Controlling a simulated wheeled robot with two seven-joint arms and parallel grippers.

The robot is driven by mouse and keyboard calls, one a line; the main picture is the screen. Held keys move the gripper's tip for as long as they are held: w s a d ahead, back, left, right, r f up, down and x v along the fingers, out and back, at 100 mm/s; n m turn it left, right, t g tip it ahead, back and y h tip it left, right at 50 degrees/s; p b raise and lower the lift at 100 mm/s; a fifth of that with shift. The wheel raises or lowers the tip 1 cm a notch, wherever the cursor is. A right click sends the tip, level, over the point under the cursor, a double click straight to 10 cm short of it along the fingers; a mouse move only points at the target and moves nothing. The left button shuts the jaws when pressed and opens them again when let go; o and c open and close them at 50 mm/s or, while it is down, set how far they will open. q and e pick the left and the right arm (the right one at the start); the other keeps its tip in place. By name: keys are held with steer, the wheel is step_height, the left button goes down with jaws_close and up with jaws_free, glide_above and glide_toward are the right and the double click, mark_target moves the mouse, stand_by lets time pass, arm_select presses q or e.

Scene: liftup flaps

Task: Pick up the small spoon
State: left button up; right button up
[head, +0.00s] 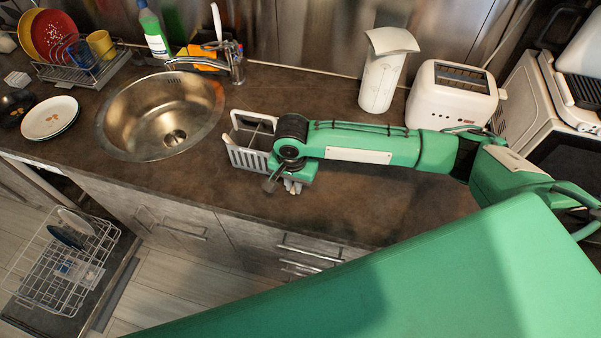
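My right gripper (292,186) is at the near right corner of a white cutlery basket (247,158) on the dark countertop. It points down, and its wrist covers the basket's right side. A small greyish piece shows beside the fingers, but I cannot tell if it is a spoon or part of the gripper. I cannot make out the small spoon. The fingers are too small and covered to show whether they are open or shut. My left gripper is not in view.
A round steel sink (165,112) lies left of the basket. A white jug (384,75) and a toaster (452,93) stand behind my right arm. Plates (50,117) are at the left. A pulled-out dishwasher rack (62,262) is below. Countertop right of the gripper is clear.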

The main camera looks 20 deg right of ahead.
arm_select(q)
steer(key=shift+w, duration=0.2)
arm_select(e)
jaws_close()
steer(key=shift+r, duration=0.15)
